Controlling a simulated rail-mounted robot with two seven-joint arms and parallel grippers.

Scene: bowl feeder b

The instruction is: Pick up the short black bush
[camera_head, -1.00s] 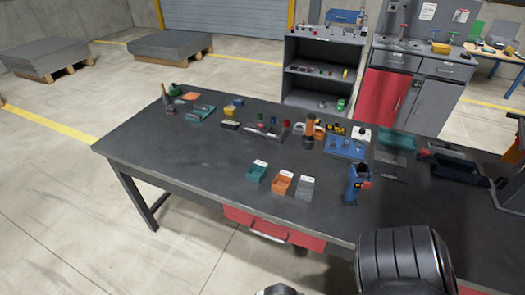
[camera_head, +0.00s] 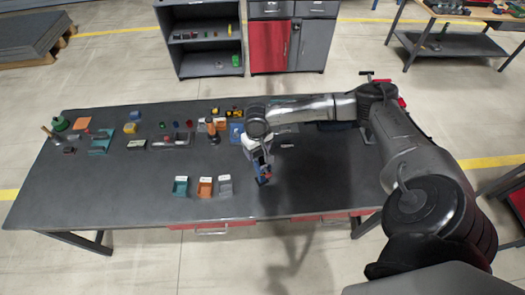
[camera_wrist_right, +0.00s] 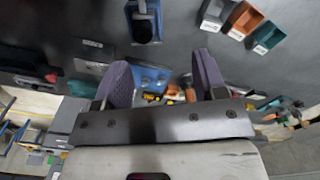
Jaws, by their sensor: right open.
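My right gripper (camera_wrist_right: 162,65) is open, with two purple-grey fingers apart and nothing between them. In the head view the right gripper (camera_head: 257,153) hangs over the middle of the table, partly hidden by its own wrist. Beyond the fingers in the wrist view is a blue stand with a dark round part (camera_wrist_right: 143,28); the blue stand (camera_head: 264,175) also shows below the gripper in the head view. A blue fixture plate (camera_wrist_right: 150,78) lies behind the fingers. I cannot make out the short black bush among the small parts. My left gripper is out of view.
Teal (camera_head: 180,187), orange (camera_head: 205,187) and grey (camera_head: 225,185) bins stand near the front edge of the dark table (camera_head: 110,190). Small parts and tools crowd the back and left. The front left is clear. A grey shelf (camera_head: 205,60) stands behind.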

